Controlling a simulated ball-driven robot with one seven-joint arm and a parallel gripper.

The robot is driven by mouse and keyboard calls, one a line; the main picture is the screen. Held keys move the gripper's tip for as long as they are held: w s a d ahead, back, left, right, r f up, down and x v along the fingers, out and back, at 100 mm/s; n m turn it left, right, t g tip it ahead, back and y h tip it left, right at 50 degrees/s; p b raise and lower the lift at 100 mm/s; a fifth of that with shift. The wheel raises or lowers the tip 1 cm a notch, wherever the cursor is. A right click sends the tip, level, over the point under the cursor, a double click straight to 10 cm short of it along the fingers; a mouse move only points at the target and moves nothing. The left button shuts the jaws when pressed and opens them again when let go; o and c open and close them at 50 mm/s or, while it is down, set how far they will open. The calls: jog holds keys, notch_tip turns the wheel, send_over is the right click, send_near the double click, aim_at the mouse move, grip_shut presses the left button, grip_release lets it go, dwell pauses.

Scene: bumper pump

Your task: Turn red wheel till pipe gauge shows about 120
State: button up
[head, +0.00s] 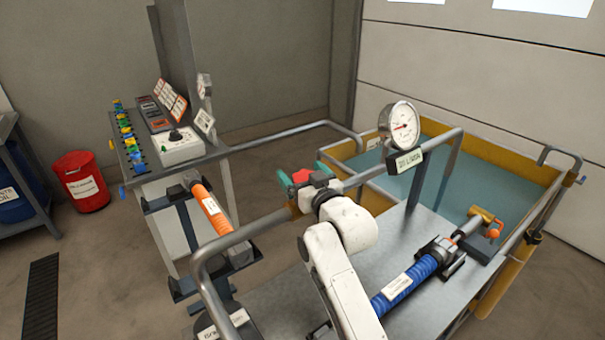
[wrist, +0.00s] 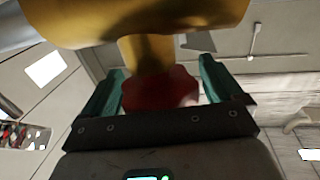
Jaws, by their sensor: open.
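The red wheel (head: 301,176) sits on the pipe near the middle of the head view, partly hidden by my wrist. In the wrist view the red wheel (wrist: 160,90) is between the two teal fingers, below a brass valve body (wrist: 150,52). My gripper (wrist: 163,70) is open, with one finger on each side of the wheel. Contact with the wheel cannot be told. In the head view my gripper (head: 306,174) points away from the camera. The round pipe gauge (head: 399,125) stands on the pipe to the right; its reading is too small to tell.
A steel bench (head: 290,285) carries a blue hose coupling (head: 400,285). A yellow-rimmed water tank (head: 500,155) stands at right. A grey pipe (head: 245,235) runs close to my arm. A control panel (head: 180,150) and red bin (head: 80,181) are at left.

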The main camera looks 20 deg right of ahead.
jog(key=c, duration=1)
jog(key=shift+o, duration=0.2)
